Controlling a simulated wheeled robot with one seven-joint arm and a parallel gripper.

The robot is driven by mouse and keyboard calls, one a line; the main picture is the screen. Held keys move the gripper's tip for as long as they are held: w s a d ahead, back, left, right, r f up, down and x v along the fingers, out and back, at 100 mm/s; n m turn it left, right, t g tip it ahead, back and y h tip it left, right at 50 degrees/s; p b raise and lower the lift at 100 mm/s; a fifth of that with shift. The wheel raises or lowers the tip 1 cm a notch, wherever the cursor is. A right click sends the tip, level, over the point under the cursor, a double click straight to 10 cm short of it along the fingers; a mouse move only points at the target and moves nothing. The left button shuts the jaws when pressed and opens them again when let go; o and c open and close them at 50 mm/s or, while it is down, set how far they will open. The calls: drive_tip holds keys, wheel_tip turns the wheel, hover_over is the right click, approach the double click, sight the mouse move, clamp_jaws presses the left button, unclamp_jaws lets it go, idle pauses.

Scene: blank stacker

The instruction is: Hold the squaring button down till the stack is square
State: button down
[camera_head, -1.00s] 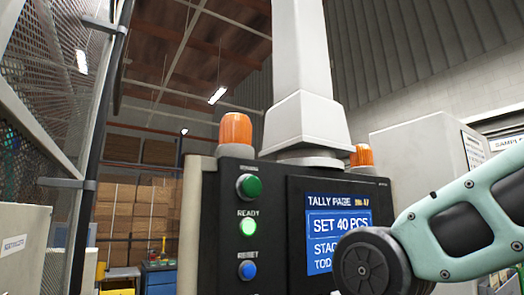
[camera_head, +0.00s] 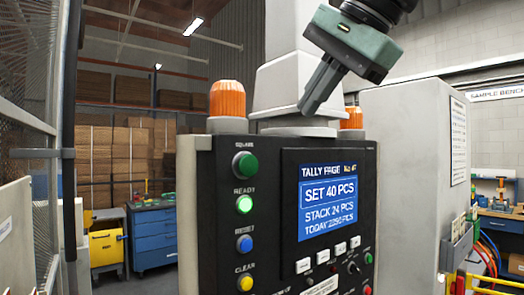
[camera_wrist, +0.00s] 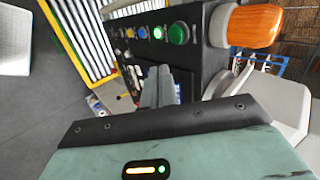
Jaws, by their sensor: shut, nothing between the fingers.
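The squaring button (camera_head: 245,165) is a green round button at the top of the left column on the black control panel (camera_head: 222,262); its small label seems to read SQUARE. It also shows in the wrist view (camera_wrist: 179,33), uncovered. My gripper (camera_head: 309,108) is shut and empty. It hangs above the panel's top edge, up and to the right of the button, and does not touch it. In the wrist view the closed fingers (camera_wrist: 157,77) point toward the panel, below the button in the picture. I cannot see the stack itself.
Below the button are a lit green READY light (camera_head: 244,204), a blue RESET button (camera_head: 244,243) and a yellow CLEAR button (camera_head: 245,283). The screen (camera_head: 328,200) reads SET 40 PCS and STACK 24 PCS. Orange beacons (camera_head: 227,98) stand on top. A mesh guard (camera_head: 28,75) is at left.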

drive_tip(key=shift+w+f, duration=0.1)
drive_tip(key=p, duration=0.3)
approach(251, 170)
wheel_tip(251, 170, down, 4)
drive_tip(key=shift+w+a+f+p, duration=0.1)
drive_tip(key=shift+w+a+p, duration=0.5)
drive_tip(key=shift+w, duration=0.2)
drive_tip(key=shift+w+a+p, duration=0.55)
drive_tip(key=shift+w+p, duration=0.05)
drive_tip(key=shift+w, duration=0.2)
